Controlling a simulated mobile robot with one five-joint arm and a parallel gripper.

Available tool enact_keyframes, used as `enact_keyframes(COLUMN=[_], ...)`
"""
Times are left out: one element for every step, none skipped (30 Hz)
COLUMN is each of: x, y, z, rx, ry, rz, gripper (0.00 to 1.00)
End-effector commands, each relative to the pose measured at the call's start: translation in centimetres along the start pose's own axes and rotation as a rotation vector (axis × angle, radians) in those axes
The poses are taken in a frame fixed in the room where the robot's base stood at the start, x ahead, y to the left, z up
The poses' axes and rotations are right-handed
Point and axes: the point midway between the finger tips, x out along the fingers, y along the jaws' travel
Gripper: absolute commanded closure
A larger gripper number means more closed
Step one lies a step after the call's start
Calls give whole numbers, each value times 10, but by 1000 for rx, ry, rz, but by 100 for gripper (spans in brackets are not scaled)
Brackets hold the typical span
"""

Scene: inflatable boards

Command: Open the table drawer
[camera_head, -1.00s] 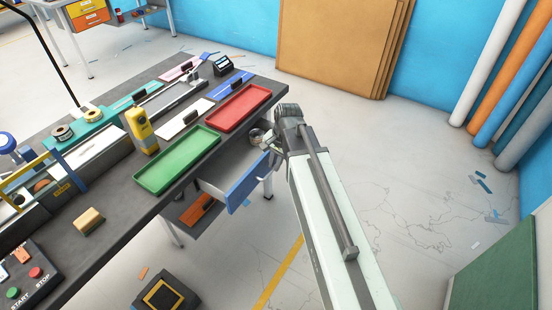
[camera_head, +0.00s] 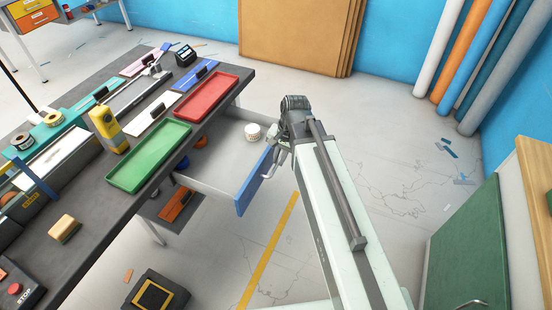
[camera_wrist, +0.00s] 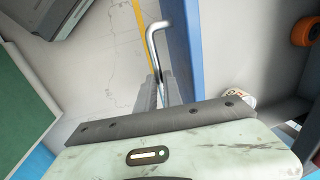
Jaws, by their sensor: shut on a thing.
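The table drawer is pulled well out from under the dark grey table (camera_head: 108,217), with its grey inside showing. Its blue front (camera_head: 250,186) faces my arm; in the wrist view the blue front (camera_wrist: 186,45) runs down the middle. The silver bent handle (camera_wrist: 152,45) stands on the outer side of that front. My gripper (camera_head: 277,160) is at the drawer front, shut on the handle. In the wrist view my gripper's fingers (camera_wrist: 160,92) close around the handle's lower part.
A white roll or cup (camera_head: 252,131) and an orange item (camera_head: 200,141) lie in the drawer. A green tray (camera_head: 148,156) and red tray (camera_head: 207,97) stand on the table above. A green cabinet (camera_head: 470,245) stands at right.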

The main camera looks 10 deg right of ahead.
Motion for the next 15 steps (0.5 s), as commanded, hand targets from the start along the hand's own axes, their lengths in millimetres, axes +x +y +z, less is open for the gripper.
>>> enact_keyframes(x=[0,0,0,0,0,1,1,1,1,1,1,1,0,0,-2], y=[-1,-2,-2,-3,-4,-4,-5,-5,-6,-6,-6,-6,-6,-6,-7], z=[-4,-3,-3,-2,-2,-1,0,0,1,1,2,2,2,2,3], rx=[0,-1,-2,-3,-4,-6,-7,-7,-8,-9,-10,-10,-10,-10,-11], ry=[11,11,11,10,10,9,8,7,7,6,6,5,5,4,4], rz=[-1,-1,-1,-1,-1,-1,-1,-1,-1,-1,-1,-1,-1,-1,0], gripper=[100,100,86,80,80,80,80,80,80,80,80,80,80,80,80])
